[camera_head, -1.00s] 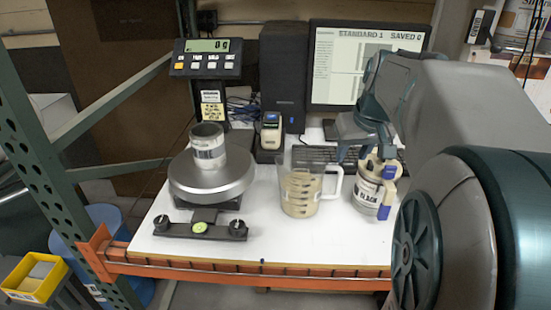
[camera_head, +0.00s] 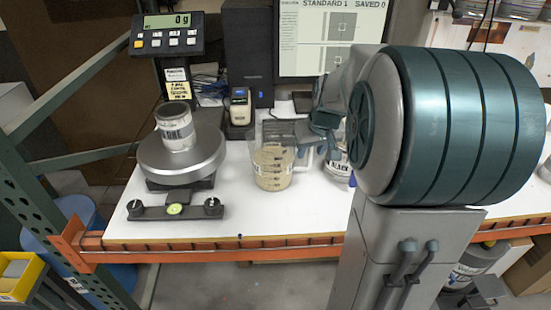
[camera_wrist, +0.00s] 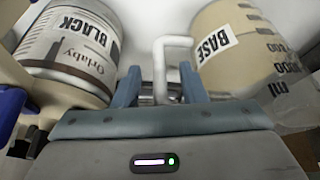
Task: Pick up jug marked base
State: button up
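The jug marked BASE (camera_head: 272,170) is a clear measuring jug with beige contents, upright on the white bench top. In the wrist view the jug (camera_wrist: 225,45) is at the right, with its BASE label and graduation marks showing. Its pale handle (camera_wrist: 163,46) points toward my gripper. My gripper (camera_wrist: 160,72) is open, its two blue-grey fingers apart on either side of the handle. Whether either finger touches the handle is unclear. In the head view my arm hides part of the handle and the fingertips.
A container marked BLACK (camera_wrist: 72,45) stands close on the left in the wrist view, and partly shows behind my arm (camera_head: 338,162). A scale (camera_head: 182,160) holding a can (camera_head: 175,128) is left of the jug. A keyboard, scanner (camera_head: 240,108) and monitor (camera_head: 318,40) stand behind.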

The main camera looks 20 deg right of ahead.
grip_shut()
jog(key=shift+r, duration=0.15)
dwell(1.2)
